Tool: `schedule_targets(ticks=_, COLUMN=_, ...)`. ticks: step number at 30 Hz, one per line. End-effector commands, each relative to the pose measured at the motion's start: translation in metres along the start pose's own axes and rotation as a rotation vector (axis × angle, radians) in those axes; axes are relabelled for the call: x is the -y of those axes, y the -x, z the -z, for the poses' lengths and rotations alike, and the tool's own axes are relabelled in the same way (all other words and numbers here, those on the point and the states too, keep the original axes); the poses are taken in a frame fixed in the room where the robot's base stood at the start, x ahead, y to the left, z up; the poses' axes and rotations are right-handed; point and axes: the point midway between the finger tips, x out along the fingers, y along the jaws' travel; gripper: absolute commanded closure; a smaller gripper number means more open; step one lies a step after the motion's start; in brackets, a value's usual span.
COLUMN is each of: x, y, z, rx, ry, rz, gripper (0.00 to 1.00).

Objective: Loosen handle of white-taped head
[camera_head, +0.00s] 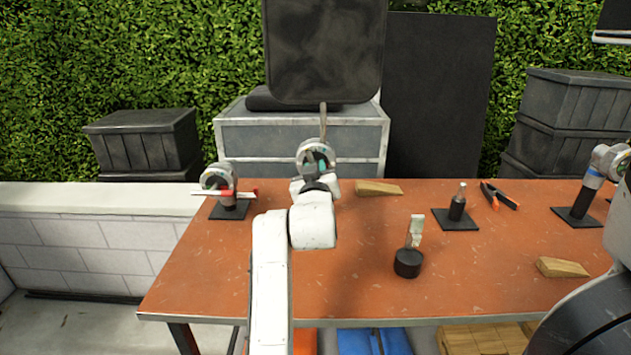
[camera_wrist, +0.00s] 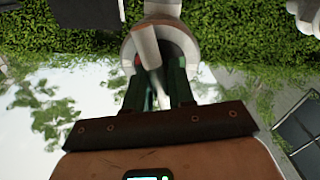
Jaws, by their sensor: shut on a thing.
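A round grey grip head (camera_head: 316,157) stands at the back of the table, left of the middle, directly in front of my gripper. A thin rod rises from it to a large dark panel. My gripper (camera_head: 316,180) is at this head and hides its lower part and stand, so I cannot make out white tape. In the wrist view the dark fingers of my gripper (camera_wrist: 160,82) are closed in on the pale handle (camera_wrist: 147,46), which stands out in front of the round head (camera_wrist: 182,32). The exact contact is hidden between the fingers.
A red-banded head (camera_head: 217,178) stands close on the left, a blue-banded head (camera_head: 606,162) far right. The dark panel (camera_head: 324,50) hangs above. Wooden wedges (camera_head: 378,188), a black-based clamp (camera_head: 408,262), a pin on a plate (camera_head: 457,205) and a spring clamp (camera_head: 498,195) lie right.

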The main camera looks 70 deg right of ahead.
Motion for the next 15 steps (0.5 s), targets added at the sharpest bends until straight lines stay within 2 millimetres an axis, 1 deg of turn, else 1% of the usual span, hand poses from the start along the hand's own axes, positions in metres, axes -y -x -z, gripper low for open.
schedule_targets(ticks=1, x=-0.0013, y=-0.0005, z=-0.0033, rx=0.005, ry=-0.011, rz=-0.003, gripper=1.0)
schedule_targets(ticks=10, x=-0.0019, y=-0.0006, z=-0.0024, rx=0.008, ry=-0.015, rz=-0.003, gripper=1.0)
schedule_targets(ticks=11, x=-0.0019, y=-0.0006, z=-0.0024, rx=0.008, ry=-0.015, rz=-0.003, gripper=0.76)
schedule_targets(ticks=15, x=-0.0015, y=-0.0005, z=-0.002, rx=0.006, ry=-0.015, rz=-0.002, gripper=0.62)
